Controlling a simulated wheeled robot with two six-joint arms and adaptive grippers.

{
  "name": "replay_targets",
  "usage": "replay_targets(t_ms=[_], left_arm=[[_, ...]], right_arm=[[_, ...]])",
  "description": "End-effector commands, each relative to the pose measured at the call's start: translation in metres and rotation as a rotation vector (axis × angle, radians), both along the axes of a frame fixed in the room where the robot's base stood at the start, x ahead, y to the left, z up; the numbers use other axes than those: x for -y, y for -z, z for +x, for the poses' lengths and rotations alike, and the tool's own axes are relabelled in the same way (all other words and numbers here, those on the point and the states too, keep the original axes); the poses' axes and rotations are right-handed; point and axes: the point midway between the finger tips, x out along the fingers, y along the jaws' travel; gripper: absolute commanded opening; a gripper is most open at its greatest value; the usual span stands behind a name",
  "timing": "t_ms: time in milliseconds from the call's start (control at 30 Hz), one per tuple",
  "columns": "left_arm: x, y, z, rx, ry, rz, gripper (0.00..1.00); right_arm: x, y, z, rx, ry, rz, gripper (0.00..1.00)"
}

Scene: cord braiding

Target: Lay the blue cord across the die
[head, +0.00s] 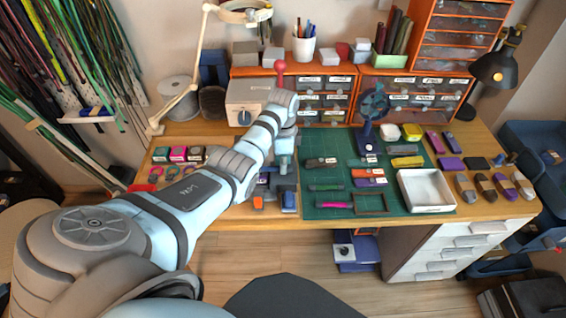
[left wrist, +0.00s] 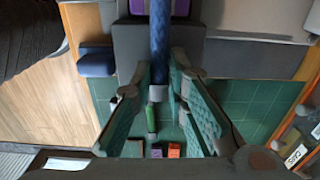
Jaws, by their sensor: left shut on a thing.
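The blue cord (left wrist: 161,42) shows in the left wrist view as a thick woven length with a silver end. My left gripper (left wrist: 164,88) is shut on it near that end, the cord between its green-padded fingers. The cord runs away from the fingers over a dark grey block (left wrist: 202,60) with a purple part (left wrist: 181,8) beyond; I cannot tell which part is the die, or whether the cord touches it. In the head view my left gripper (head: 284,166) is over the press area, and my arm hides much of it. My right gripper is not in view.
A green cutting mat (head: 335,203) lies to the right with small tools and a white tray (head: 426,191). A blue-handled piece (head: 289,200) and an orange piece (head: 258,202) are near the table's front edge. Drawer units stand behind.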

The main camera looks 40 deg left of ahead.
Motion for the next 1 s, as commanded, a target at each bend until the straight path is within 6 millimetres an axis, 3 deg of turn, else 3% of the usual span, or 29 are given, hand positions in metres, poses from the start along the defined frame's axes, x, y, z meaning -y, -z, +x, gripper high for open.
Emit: replay_targets(t_ms=[1000], left_arm=[[0.0014, 0.0002, 0.0006, 0.000, 0.001, 0.000, 0.00]], right_arm=[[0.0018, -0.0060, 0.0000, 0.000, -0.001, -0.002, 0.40]])
